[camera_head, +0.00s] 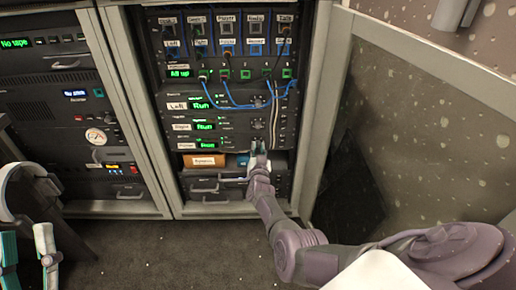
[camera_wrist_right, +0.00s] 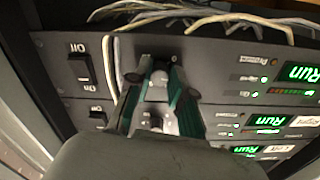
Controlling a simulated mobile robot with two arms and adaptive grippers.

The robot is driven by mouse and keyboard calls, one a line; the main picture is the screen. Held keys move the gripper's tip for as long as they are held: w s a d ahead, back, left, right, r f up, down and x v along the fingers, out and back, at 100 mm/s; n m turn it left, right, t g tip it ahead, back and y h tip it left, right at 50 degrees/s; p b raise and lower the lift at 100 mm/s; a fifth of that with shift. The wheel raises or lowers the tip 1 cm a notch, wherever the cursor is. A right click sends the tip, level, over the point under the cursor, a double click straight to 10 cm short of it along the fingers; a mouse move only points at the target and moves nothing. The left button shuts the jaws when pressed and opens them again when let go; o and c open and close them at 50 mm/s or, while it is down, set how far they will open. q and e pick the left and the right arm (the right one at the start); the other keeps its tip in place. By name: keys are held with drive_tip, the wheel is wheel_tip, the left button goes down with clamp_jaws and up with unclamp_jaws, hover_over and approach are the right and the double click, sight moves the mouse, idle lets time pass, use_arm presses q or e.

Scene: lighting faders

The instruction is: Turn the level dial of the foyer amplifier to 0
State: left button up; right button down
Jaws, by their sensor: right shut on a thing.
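The foyer amplifier (camera_head: 228,142) is the lowest of three stacked black amplifiers in the middle rack, with a green Run display; its small label is blurred. The right wrist view shows the amplifiers upside down, with this one (camera_wrist_right: 225,62) at the top. My right gripper (camera_head: 258,147) is at the right part of its front panel. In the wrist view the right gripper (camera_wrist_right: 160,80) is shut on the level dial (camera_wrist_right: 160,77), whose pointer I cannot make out. My left gripper (camera_head: 24,238) is open and empty at the lower left, away from the rack.
An Off/On switch (camera_wrist_right: 82,68) sits beside the dial on the panel. Pale cables (camera_wrist_right: 200,20) run along the panel edge. Blue patch cables (camera_head: 235,105) hang above the amplifiers. An open rack door (camera_head: 400,130) stands right, near my right arm. Headphones (camera_head: 22,185) are at left.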

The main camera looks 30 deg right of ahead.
sight(258, 125)
drive_tip(key=n, duration=0.4)
drive_tip(key=shift+f+n, duration=0.1)
drive_tip(key=shift+n, duration=1.4)
use_arm(q)
drive_tip(key=shift+w+f+g, duration=0.55)
drive_tip(key=shift+f+g, duration=0.05)
drive_tip(key=shift+f, duration=0.2)
use_arm(e)
drive_tip(key=shift+n, duration=1.1)
drive_tip(key=c, duration=1)
unclamp_jaws()
drive_tip(key=shift+c, duration=0.2)
wheel_tip(258, 125, up, 10)
drive_tip(key=shift+r, duration=0.1)
